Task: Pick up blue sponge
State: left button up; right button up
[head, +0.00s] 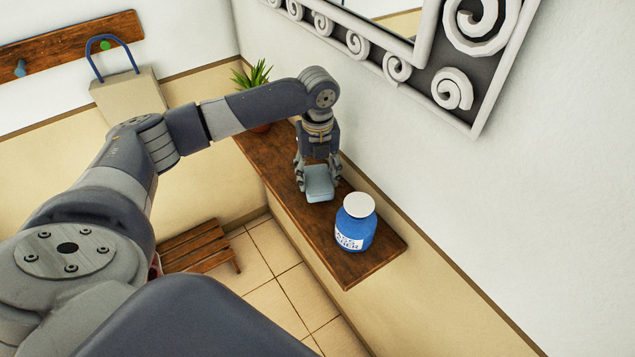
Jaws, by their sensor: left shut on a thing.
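The blue sponge (319,184) is a small pale blue block at the wooden shelf (375,268), left of the blue jar. My left gripper (317,178) comes down from above and is shut on the sponge, with a finger at each side of it. I cannot tell whether the sponge touches the shelf or is slightly above it. My right gripper is not in view.
A blue jar with a white lid (356,222) stands close to the right of the sponge. A potted plant (254,76) is at the shelf's far end, behind my arm. A framed mirror (450,60) hangs above. A wooden bench (200,247) stands on the tiled floor below.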

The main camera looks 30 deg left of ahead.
pick_arm(q)
jog(key=s+d+r+b, duration=0.1)
jog(key=s+d, duration=0.2)
jog(key=s, duration=0.4)
jog(key=s+d+r+b, duration=0.1)
jog(key=s+d+b, duration=0.1)
jog(key=s+d, duration=0.2)
jog(key=shift+s+r, duration=0.25)
jog(key=shift+s, duration=1.5)
jog(key=shift+o, duration=0.9)
jog(key=c, duration=0.4)
